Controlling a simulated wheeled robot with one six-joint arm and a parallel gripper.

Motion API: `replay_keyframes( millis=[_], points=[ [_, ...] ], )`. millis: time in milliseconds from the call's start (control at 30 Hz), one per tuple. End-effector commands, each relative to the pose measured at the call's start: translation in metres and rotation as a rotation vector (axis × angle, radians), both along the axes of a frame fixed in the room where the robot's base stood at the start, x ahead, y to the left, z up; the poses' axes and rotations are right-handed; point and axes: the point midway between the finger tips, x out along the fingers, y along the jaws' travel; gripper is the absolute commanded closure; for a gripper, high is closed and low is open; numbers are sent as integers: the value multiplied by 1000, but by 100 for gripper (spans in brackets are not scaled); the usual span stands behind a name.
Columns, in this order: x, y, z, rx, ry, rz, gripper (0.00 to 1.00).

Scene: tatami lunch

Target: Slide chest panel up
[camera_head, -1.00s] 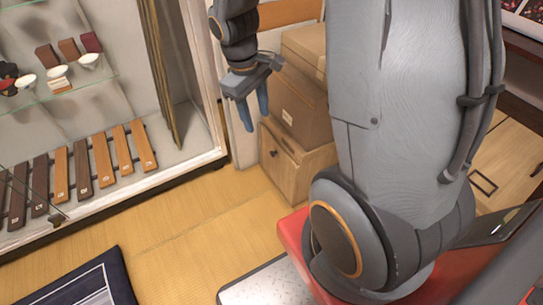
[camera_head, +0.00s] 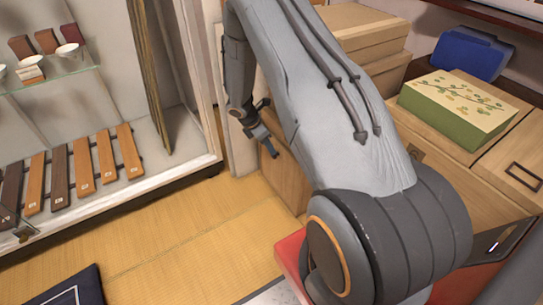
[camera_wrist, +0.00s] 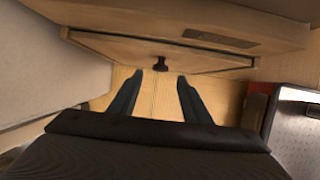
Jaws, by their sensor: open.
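The wooden chest panel (camera_wrist: 115,47) spans the upper middle of the wrist view, seen at a steep angle, with a small black knob (camera_wrist: 160,64) on it. My gripper (camera_wrist: 160,78) is open. Its two blue fingers point at the panel, one to each side of the knob, and nothing is between them. I cannot tell whether they touch the panel. In the head view my gripper (camera_head: 267,143) hangs beside the small wooden chest (camera_head: 284,178). My arm hides much of that chest and its front.
A glass display case (camera_head: 185,170) stands at the left. Stacked boxes (camera_head: 365,25) stand behind my arm. A green patterned box (camera_head: 460,110) and a blue object (camera_head: 470,52) are at the right. Tatami floor (camera_head: 200,235) is clear in front; a dark cushion (camera_head: 75,290) lies lower left.

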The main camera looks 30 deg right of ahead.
Motion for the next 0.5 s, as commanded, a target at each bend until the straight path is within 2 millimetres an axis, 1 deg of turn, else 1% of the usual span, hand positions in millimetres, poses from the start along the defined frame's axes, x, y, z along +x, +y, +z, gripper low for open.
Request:
replay_keyframes(
  millis=[33,300,500],
  points=[
    [-1,-3,-8,1,2,-3,56],
    [-1,-18,-46,1,2,-4,56],
    [0,-25,-60,1,0,-5,56]
  ],
)
